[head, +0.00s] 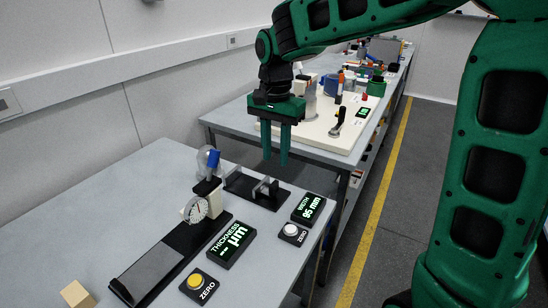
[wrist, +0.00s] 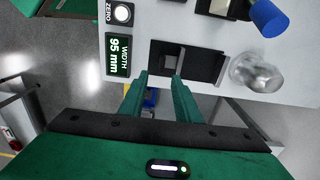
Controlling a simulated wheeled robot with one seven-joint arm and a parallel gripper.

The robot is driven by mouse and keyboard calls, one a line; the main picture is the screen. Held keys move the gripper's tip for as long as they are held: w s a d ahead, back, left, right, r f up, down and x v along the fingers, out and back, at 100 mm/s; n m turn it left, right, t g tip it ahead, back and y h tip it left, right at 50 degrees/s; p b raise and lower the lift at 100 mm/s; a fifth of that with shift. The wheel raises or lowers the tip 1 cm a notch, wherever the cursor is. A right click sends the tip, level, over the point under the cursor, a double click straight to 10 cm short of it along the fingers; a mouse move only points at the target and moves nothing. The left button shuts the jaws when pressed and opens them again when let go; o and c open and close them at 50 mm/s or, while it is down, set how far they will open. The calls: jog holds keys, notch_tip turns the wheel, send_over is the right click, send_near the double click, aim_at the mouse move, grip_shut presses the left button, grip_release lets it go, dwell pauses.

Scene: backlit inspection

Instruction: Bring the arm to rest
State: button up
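My gripper (head: 275,160) hangs fingers down from my green arm, above the back right edge of the grey inspection table (head: 150,180). In the wrist view my gripper (wrist: 160,78) has its two green fingers apart with a gap between them. Nothing is held in that gap. The black width gauge (head: 257,190) sits on the table below and in front of the fingers. Its display (head: 309,208) reads 95 mm and shows in the wrist view too (wrist: 118,55).
A dial thickness gauge (head: 197,208) stands mid-table beside its display (head: 231,244), which shows dashes. A yellow zero button (head: 195,281), a white zero button (head: 291,230) and a tan block (head: 77,295) lie nearby. A second table (head: 230,118) behind holds several items.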

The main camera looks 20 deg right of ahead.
jog(key=s+d+f+n, duration=0.2)
jog(key=s+d, duration=1.6)
jog(key=d, duration=0.2)
jog(key=s+d+f+n, duration=0.1)
jog(key=s+d+f, duration=0.1)
jog(key=s, duration=0.8)
jog(key=shift+s+d+f, duration=0.2)
jog(key=shift+s+f, duration=0.15)
jog(key=shift+f, duration=0.2)
jog(key=shift+w+f, duration=0.25)
jog(key=shift+w, duration=0.4)
